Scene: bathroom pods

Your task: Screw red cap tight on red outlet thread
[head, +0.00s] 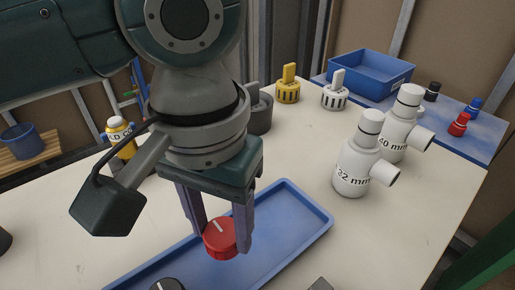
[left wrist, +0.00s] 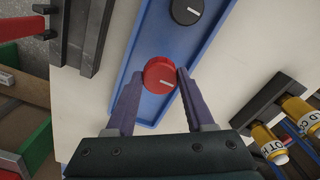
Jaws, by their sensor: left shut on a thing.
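My left gripper (head: 220,236) is shut on the red cap (head: 221,238), a round knob with a white line on its top. One finger is on each side of it. The cap is over the blue tray (head: 318,216); I cannot tell whether it touches the tray. In the left wrist view, the red cap (left wrist: 160,75) sits between the purple fingertips (left wrist: 158,80). My right gripper is not in view.
A black cap (head: 167,285) lies in the tray. White fittings (head: 352,168) marked in mm stand at right. Yellow (head: 288,85) and white (head: 334,92) slotted parts stand behind. A blue bin (head: 368,76) and small red (head: 459,124), blue and black pieces are at back right.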

